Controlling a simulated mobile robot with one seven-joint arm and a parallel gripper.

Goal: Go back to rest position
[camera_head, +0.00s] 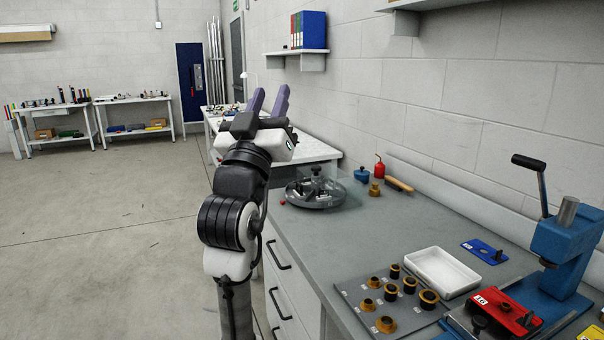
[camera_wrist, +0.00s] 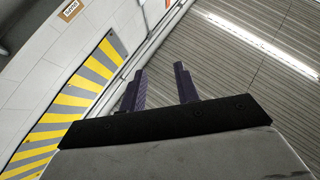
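My gripper (camera_head: 268,100) is raised above the left side of the grey workbench, with its two purple fingers pointing up and away. In the wrist view the two fingers (camera_wrist: 160,88) stand apart with an empty gap between them. Nothing is held. Behind them the wrist view shows the ceiling, a wall and a yellow and grey striped panel (camera_wrist: 75,105). My arm rises from the bottom of the head view, beside the bench's front edge.
The grey workbench (camera_head: 400,230) holds a round fixture (camera_head: 316,192), a white tray (camera_head: 440,272), a plate with several brass rings (camera_head: 390,300), a red block (camera_head: 508,310) and a blue lever press (camera_head: 565,240). Open floor (camera_head: 110,230) lies to the left.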

